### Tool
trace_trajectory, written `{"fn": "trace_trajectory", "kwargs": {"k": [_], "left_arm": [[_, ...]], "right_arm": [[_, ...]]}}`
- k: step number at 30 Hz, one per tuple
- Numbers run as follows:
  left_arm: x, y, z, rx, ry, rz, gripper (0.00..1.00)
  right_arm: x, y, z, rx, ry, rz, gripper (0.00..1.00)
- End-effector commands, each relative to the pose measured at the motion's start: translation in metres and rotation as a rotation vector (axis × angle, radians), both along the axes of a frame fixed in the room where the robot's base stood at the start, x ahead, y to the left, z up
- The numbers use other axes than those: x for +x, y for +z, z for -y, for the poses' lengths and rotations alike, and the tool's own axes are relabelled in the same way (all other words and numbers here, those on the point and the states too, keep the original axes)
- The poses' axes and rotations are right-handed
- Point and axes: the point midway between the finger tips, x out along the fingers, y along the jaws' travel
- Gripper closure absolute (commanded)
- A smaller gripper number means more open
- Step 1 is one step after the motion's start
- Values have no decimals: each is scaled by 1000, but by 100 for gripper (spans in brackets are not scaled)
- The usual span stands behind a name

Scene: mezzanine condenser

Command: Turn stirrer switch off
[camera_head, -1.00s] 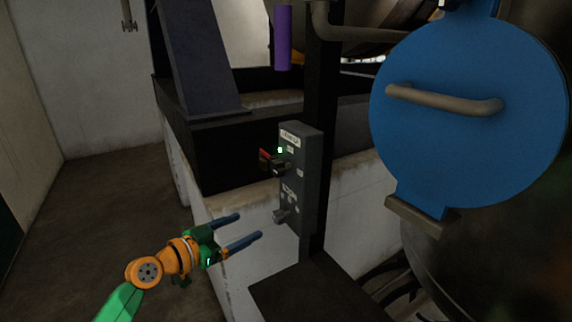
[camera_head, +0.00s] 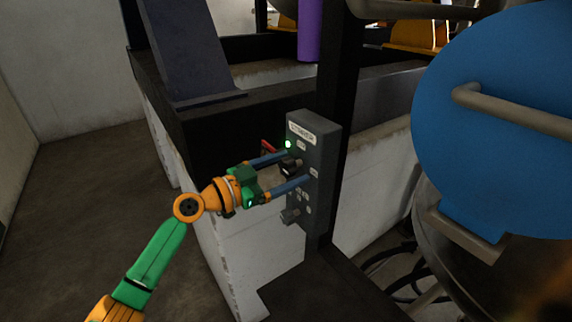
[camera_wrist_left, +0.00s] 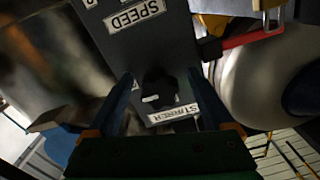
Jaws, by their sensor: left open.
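My left gripper (camera_head: 297,167) is open, with one blue finger on each side of the knob. In the wrist view the fingers (camera_wrist_left: 161,76) flank the knob with visible gaps. Whether the fingertips touch the box face is unclear. My right gripper is out of view.
A lower knob (camera_head: 291,215) sticks out below on the same box, near a label reading SPEED (camera_wrist_left: 135,15). A red bar (camera_head: 268,147) shows just left of the box. A large blue round hatch (camera_head: 500,110) with a handle is at right. Floor at left is clear.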

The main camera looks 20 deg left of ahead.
Motion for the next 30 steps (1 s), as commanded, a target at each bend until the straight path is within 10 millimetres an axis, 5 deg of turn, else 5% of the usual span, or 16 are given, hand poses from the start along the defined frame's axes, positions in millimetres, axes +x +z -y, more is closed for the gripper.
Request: {"fn": "trace_trajectory", "kwargs": {"k": [2, 12, 30], "left_arm": [[0, -1, 0, 0, 0, 0, 15], [0, -1, 0, 0, 0, -1, 100], [-1, -3, 1, -210, 2, -166, 100]], "right_arm": [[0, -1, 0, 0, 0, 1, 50], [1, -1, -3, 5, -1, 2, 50], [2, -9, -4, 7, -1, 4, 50]]}}
